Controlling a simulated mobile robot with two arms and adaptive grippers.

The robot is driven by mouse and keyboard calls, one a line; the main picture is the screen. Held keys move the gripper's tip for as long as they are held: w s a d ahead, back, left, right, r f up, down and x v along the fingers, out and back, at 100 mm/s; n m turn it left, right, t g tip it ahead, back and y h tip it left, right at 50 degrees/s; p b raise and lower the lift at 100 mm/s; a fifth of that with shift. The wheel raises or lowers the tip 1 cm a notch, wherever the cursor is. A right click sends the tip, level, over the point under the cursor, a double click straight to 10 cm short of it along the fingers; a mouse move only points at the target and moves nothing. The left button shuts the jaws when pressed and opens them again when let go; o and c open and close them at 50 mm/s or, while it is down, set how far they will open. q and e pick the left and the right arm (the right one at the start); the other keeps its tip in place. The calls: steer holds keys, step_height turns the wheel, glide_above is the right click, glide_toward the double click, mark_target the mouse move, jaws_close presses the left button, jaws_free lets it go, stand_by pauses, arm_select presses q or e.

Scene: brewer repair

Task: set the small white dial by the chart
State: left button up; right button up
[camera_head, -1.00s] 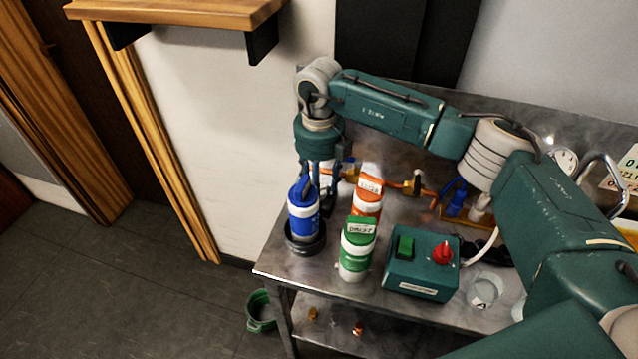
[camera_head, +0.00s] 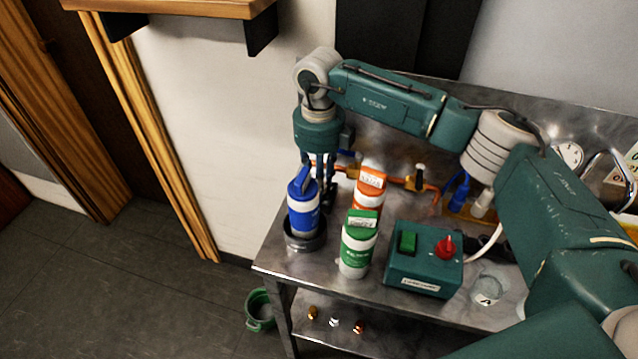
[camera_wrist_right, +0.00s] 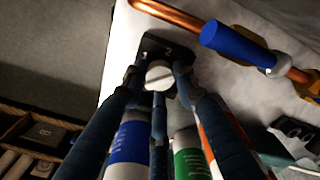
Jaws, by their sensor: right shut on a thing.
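The small white dial (camera_wrist_right: 158,76) shows in the right wrist view, round with a slot across its face. It sits on a black plate (camera_wrist_right: 150,47) marked 1 and 2. My right gripper (camera_wrist_right: 158,84) is shut on the dial, its blue-grey fingers around its sides. In the head view my right gripper (camera_head: 325,185) points down behind the blue canister, which hides the dial there. A sheet with print (camera_head: 632,165) is cut off at the right edge; I cannot tell whether it is the chart. My left gripper is not in view.
Blue (camera_head: 303,215), orange (camera_head: 370,190) and green (camera_head: 358,245) canisters stand close to the gripper on the steel bench (camera_head: 370,300). A teal switch box (camera_head: 424,260) and a glass (camera_head: 488,288) stand right. Copper pipe (camera_wrist_right: 170,17) runs behind.

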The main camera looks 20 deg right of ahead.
steer(key=n+b, duration=0.3)
steer(key=n, duration=0.1)
steer(key=shift+n, duration=0.3)
steer(key=n+b, duration=0.2)
steer(key=n, duration=0.2)
steer(key=shift+n, duration=0.4)
steer(key=shift+r, duration=0.1)
steer(key=o, duration=1.1)
steer(key=shift+o, duration=0.2)
step_height(320, 180, up, 12)
